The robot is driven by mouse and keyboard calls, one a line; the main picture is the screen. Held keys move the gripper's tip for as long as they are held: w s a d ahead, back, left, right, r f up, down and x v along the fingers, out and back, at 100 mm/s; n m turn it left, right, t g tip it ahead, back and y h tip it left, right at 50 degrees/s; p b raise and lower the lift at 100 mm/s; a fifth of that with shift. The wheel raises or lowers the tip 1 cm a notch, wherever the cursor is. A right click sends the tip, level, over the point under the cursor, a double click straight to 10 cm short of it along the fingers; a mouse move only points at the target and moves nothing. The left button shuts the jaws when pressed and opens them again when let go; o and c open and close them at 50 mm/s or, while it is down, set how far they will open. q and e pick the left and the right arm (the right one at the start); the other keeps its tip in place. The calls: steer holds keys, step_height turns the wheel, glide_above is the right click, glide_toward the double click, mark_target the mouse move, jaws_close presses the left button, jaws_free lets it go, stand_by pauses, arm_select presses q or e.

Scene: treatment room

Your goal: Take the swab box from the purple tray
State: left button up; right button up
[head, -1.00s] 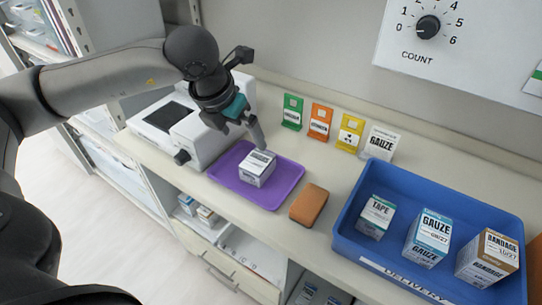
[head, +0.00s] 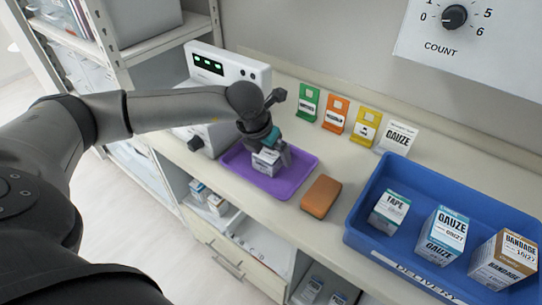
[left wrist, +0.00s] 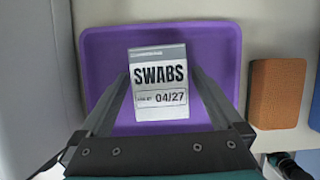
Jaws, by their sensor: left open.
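The swab box (head: 265,163) is a small white and grey carton on the purple tray (head: 294,181). In the left wrist view the swab box (left wrist: 159,80) shows its label, "SWABS" and "04/27", and lies on the purple tray (left wrist: 215,45). My left gripper (head: 268,153) is down at the box, open, with one finger on each side of it. In the left wrist view the fingers of my left gripper (left wrist: 158,95) flank the box; I cannot tell whether they touch it. The gripper hides part of the box in the head view.
A brown-orange block (head: 321,196) lies right of the tray. A blue delivery bin (head: 365,226) holds tape, gauze and bandage boxes. A white device (head: 228,72) stands behind and left of the tray. Coloured cards (head: 335,114) stand along the wall.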

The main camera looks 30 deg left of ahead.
arm_select(q)
steer(key=shift+w+f, duration=0.15)
steer(key=shift+f, duration=0.15)
steer(key=shift+c, duration=0.2)
steer(key=c, duration=1.3)
steer(key=shift+o, duration=0.2)
steer(key=shift+r, duration=0.2)
